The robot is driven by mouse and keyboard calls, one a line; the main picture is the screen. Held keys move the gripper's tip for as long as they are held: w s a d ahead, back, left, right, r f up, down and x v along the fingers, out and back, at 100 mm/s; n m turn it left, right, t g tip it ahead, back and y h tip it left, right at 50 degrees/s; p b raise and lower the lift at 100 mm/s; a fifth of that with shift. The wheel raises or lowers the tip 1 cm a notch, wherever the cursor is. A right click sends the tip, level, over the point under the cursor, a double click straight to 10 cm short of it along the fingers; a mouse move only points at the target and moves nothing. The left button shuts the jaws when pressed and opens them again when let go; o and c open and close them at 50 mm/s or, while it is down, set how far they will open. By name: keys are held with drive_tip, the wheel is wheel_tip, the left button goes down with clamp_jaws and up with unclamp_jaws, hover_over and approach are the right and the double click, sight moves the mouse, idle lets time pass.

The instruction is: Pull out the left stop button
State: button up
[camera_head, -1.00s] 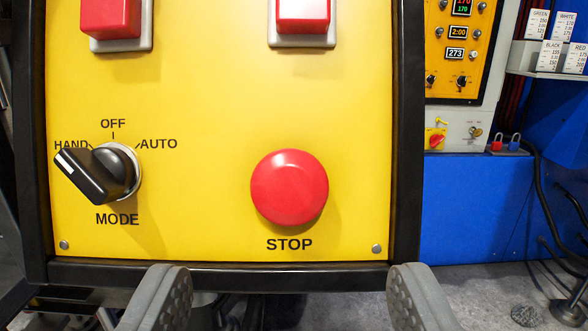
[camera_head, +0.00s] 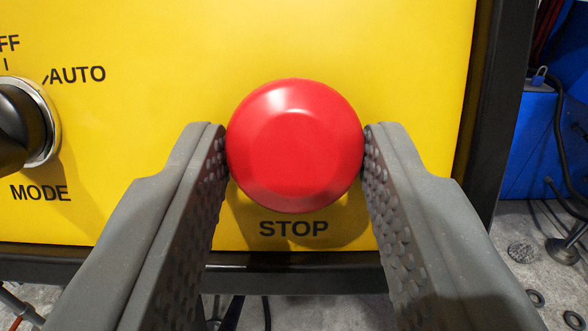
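The red, round, domed stop button (camera_head: 295,145) sits on the yellow panel, above the printed word STOP, in the middle of the head camera view. My gripper (camera_head: 296,160) has one grey, studded finger at the left side of the button and one at the right. Both fingertips appear to touch the button's rim, so the gripper looks shut on it. The button's stem and back are hidden behind its cap.
The yellow panel (camera_head: 180,60) has a dark frame along its right and bottom edges. A black mode knob (camera_head: 22,125) stands out at the left edge.

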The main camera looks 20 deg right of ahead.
drive_tip(key=shift+s+a+r+p, duration=0.15)
drive_tip(key=shift+s+r+p, duration=0.05)
drive_tip(key=shift+s+p, duration=0.25)
drive_tip(key=shift+s+a+r+p, duration=0.15)
drive_tip(key=shift+s+p, duration=0.2)
drive_tip(key=shift+p, duration=0.2)
clamp_jaws()
drive_tip(key=shift+f, duration=0.15)
drive_tip(key=o, duration=0.8)
unclamp_jaws()
drive_tip(key=o, duration=0.4)
drive_tip(key=shift+s, duration=0.1)
drive_tip(key=shift+s+a, duration=0.1)
drive_tip(key=p+v, duration=0.1)
drive_tip(key=v, duration=1.2)
drive_tip(key=shift+s, duration=0.25)
